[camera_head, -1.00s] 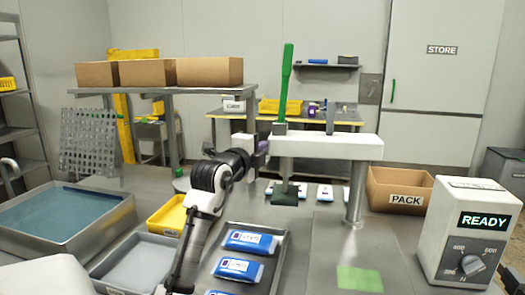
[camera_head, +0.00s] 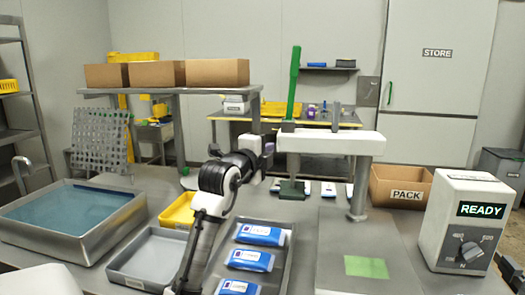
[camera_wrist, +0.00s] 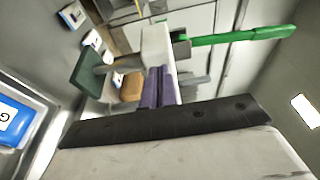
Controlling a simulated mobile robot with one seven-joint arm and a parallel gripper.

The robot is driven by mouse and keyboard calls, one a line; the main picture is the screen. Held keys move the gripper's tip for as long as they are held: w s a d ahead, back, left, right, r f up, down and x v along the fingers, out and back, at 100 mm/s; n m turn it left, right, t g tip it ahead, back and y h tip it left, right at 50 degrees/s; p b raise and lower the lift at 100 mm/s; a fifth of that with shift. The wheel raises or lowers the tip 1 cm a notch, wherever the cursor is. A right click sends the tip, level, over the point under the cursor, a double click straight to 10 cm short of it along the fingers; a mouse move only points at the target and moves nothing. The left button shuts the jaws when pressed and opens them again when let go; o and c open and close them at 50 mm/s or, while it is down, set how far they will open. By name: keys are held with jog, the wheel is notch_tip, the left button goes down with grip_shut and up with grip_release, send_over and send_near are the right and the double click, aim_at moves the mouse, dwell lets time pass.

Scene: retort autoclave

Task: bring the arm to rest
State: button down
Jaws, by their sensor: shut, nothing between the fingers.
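My arm reaches up from the bottom of the head view, beside the tray of blue pouches. My gripper (camera_head: 268,148) is at the left end of the white press arm (camera_head: 335,143), raised above the table. In the wrist view its purple fingers (camera_wrist: 158,87) are together with nothing between them. The press's green lever (camera_head: 294,82) stands upright, and its dark green plate (camera_head: 293,189) hangs below the left end. The wrist view also shows the green lever (camera_wrist: 240,36) and the plate (camera_wrist: 88,73) close beyond the fingers.
A metal tray (camera_head: 287,262) holds blue pouches (camera_head: 250,259). A water basin (camera_head: 130,222), a yellow bin (camera_head: 178,211) and a grey tray (camera_head: 120,262) stand left. The READY control box (camera_head: 470,222) and PACK carton (camera_head: 399,187) stand right. A shelf with cardboard boxes (camera_head: 217,73) is behind.

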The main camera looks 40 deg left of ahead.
jog(key=s+a+b, duration=0.1)
jog(key=s, duration=0.8)
jog(key=shift+a+b, duration=0.3)
jog(key=shift+b, duration=0.05)
